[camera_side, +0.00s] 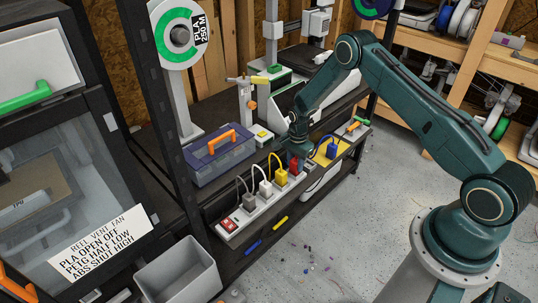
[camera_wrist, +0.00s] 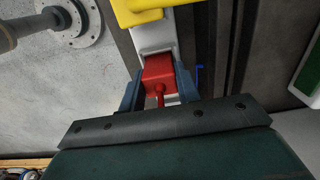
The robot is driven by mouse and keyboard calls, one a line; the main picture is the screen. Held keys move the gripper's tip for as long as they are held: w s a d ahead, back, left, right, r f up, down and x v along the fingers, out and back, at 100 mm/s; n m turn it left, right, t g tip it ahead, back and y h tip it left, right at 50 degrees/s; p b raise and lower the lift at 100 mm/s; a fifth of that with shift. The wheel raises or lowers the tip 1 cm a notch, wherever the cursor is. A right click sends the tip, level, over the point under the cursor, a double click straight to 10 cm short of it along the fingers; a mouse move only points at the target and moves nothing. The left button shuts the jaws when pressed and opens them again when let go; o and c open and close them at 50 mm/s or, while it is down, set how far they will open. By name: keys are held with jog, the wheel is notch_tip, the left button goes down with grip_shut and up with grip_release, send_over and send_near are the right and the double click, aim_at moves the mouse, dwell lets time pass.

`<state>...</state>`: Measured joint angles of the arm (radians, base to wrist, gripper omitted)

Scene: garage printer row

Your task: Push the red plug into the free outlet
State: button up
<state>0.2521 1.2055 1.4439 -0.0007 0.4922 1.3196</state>
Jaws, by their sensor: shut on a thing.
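My gripper (camera_side: 298,150) is shut on the red plug (camera_side: 294,167), over the far right part of the white power strip (camera_side: 240,223). In the wrist view the red plug (camera_wrist: 158,72) sits between the two blue-grey fingers, with its red cord towards my wrist. The power strip (camera_wrist: 156,36) shows beyond it. The yellow plug (camera_side: 281,177) is beside it on the strip, and it also shows in the wrist view (camera_wrist: 140,10). A white plug (camera_side: 265,188) and a grey plug (camera_side: 249,201) are further left. The outlet under the red plug is hidden; I cannot tell how deep it sits.
A red switch (camera_side: 228,225) is at the strip's left end. A blue plug (camera_side: 331,151) lies on a yellow pad to the right. A blue toolbox (camera_side: 222,165) stands behind the strip. Plug cords arch behind the strip. A grey bin (camera_side: 180,278) is at the front.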

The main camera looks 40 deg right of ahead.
aim_at(295, 161)
jog(key=o, duration=1.1)
jog(key=shift+r, duration=0.15)
notch_tip(295, 161, up, 14)
jog(key=shift+f, duration=0.25)
jog(key=shift+r, duration=0.1)
